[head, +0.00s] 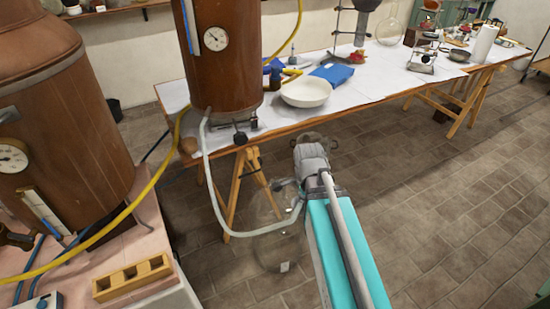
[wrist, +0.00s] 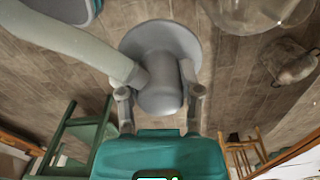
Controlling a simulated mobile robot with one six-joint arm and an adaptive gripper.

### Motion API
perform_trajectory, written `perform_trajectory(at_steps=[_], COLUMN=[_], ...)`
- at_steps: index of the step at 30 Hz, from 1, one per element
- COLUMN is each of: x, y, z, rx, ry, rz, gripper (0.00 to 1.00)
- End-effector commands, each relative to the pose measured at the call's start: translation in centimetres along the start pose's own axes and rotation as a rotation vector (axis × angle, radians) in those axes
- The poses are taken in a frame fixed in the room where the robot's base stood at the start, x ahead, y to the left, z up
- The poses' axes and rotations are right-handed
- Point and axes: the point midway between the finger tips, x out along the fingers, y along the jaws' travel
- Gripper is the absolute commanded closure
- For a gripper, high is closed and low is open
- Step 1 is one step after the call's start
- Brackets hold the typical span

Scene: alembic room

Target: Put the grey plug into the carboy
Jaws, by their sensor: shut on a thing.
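The grey plug (wrist: 160,90) is between the two fingers of my gripper (wrist: 160,108) in the wrist view, with a wide grey disc beyond it. My gripper is shut on it. A pale grey hose (wrist: 85,42) runs to the plug from the upper left. In the head view the hose (head: 212,185) hangs from the copper vessel and passes behind my arm; the plug and fingertips are hidden there. The clear glass carboy (head: 272,240) stands on the floor just left of my arm. Clear glass, probably the carboy (wrist: 262,14), shows at the wrist view's upper right, apart from the plug.
A copper vessel (head: 222,55) stands on the white-topped trestle table (head: 375,85) behind the carboy. Another copper vessel (head: 60,120) and a yellow hose (head: 140,195) are at left. A green stool (wrist: 85,130) shows in the wrist view. Tiled floor is open at right.

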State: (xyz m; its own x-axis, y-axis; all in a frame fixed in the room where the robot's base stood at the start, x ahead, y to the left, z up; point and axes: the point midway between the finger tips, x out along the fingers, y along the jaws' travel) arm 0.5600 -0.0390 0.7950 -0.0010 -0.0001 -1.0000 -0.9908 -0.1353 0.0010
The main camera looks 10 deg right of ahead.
Motion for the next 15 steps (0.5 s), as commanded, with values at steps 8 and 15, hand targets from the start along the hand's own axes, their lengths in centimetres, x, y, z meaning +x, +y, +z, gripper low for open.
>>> perform_trajectory(at_steps=[8,15], x=[0.0,0.3], y=[-0.1,-1.1], z=[0.4,0.3], rx=[-0.008,-0.008], ry=[0.0,0.0], rz=[0.0,0.0], gripper=[1.0,1.0])
